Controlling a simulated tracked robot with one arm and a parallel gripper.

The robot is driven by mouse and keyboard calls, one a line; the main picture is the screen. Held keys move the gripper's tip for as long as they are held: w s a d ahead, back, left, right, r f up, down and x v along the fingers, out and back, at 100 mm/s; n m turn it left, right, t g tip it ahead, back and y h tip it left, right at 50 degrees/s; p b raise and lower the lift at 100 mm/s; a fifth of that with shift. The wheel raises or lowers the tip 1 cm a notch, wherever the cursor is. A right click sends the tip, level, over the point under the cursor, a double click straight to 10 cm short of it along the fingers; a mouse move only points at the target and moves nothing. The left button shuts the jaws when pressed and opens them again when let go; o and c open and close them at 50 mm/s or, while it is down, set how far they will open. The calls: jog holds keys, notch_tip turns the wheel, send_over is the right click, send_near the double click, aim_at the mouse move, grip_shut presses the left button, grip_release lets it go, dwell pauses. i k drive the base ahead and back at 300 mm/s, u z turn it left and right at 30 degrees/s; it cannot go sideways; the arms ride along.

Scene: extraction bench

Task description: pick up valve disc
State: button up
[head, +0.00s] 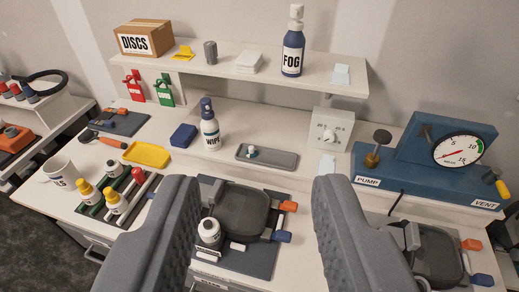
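My gripper (259,184) is open, with its two dark grey fingers wide apart and nothing between their tips. Beyond the tips, a grey tray (280,160) lies on the bench with a small white and teal piece (252,153) on it. It is too small to tell whether this is a valve disc. A cardboard box labelled DISCS (146,38) stands on the shelf at the upper left; its contents are hidden. No other piece shows clearly as a valve disc. The fingers cover part of the near bench.
A WIPE bottle (209,130), blue block (183,135) and yellow tray (147,155) stand left of the grey tray. A dark mask-like device (243,212) lies between the fingers, lower down. A blue pump with gauge (425,160) stands right. The shelf (330,82) overhangs behind.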

aim_at(252, 151)
jog(key=i, duration=0.95)
jog(key=u, duration=0.05)
